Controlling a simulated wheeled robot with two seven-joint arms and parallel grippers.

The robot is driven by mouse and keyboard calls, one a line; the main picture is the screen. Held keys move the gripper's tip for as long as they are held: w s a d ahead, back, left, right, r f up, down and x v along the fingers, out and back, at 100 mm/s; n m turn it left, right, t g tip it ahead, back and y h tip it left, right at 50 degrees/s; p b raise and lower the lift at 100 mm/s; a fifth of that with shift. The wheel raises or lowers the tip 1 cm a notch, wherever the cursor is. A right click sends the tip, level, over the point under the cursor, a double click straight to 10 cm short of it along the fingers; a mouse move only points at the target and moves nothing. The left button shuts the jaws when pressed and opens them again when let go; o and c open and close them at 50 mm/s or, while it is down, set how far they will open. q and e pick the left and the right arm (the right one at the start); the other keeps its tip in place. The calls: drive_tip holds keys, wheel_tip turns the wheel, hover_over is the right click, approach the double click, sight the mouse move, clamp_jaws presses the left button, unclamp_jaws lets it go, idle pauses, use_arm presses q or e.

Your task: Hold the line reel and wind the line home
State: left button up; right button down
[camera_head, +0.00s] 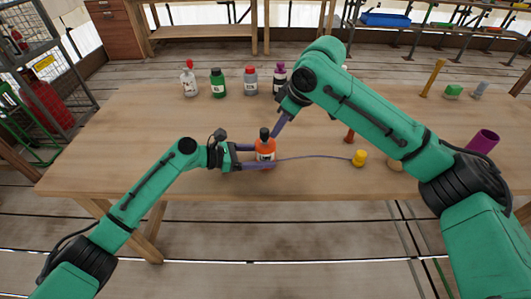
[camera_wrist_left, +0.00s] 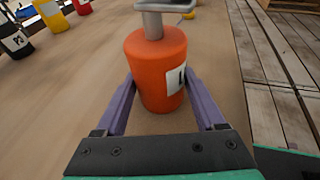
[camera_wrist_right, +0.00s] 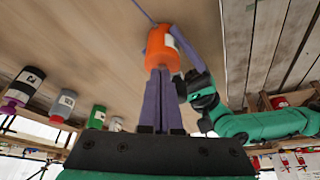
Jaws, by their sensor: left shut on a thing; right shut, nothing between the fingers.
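The orange line reel (camera_head: 265,150) stands upright near the table's front edge, with a dark piece on top. In the left wrist view the reel (camera_wrist_left: 155,70) has a grey post and flat grey bar (camera_wrist_left: 165,5) above it. My left gripper (camera_head: 261,158) is shut around the reel's body, one finger on each side. My right gripper (camera_head: 274,135) is shut and empty beside the reel's top; in the right wrist view its fingers (camera_wrist_right: 160,75) point at the reel (camera_wrist_right: 163,48). A thin blue line (camera_head: 315,157) runs right from the reel to a yellow piece (camera_head: 359,158).
Several bottles stand at the back, including a green one (camera_head: 218,83) and a grey one (camera_head: 250,81). The wooden table (camera_head: 130,130) is bare at left.

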drive_tip(key=shift+a, duration=0.4)
drive_tip(key=shift+s, duration=0.1)
drive_tip(key=shift+s+a, duration=0.1)
drive_tip(key=shift+a, duration=0.05)
drive_tip(key=shift+s+d, duration=0.1)
drive_tip(key=shift+d, duration=0.15)
wheel_tip(320, 180, up, 7)
idle(0.6)
